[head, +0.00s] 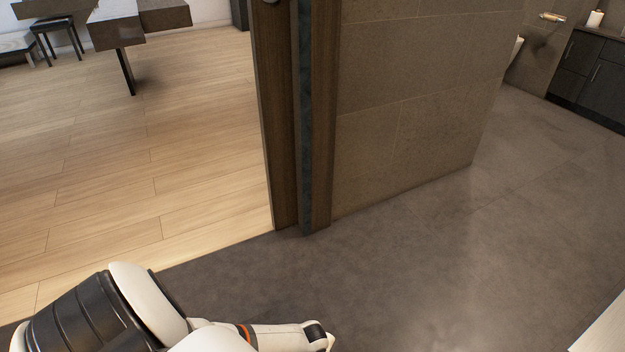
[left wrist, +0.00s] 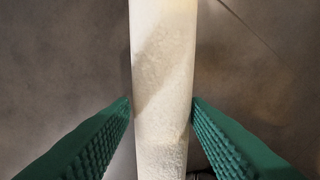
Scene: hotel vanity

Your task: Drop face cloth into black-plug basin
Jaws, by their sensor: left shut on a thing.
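A white, rough-textured face cloth (left wrist: 163,60), long and narrow like a roll, runs upright through the middle of the left wrist view. My left gripper (left wrist: 162,106) has its two green ridged fingers on either side of the cloth and is shut on it. In the head view only part of my left arm shows at the bottom, and its fingers and the cloth are out of sight. My right gripper is in neither view. No basin or black plug shows in either view.
A tiled wall (head: 400,100) with a dark wooden door frame (head: 287,110) stands ahead. Wooden floor (head: 150,170) lies to the left, open grey floor (head: 450,260) to the right. A dark cabinet (head: 592,70) stands at the far right. A pale edge (head: 605,330) shows at lower right.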

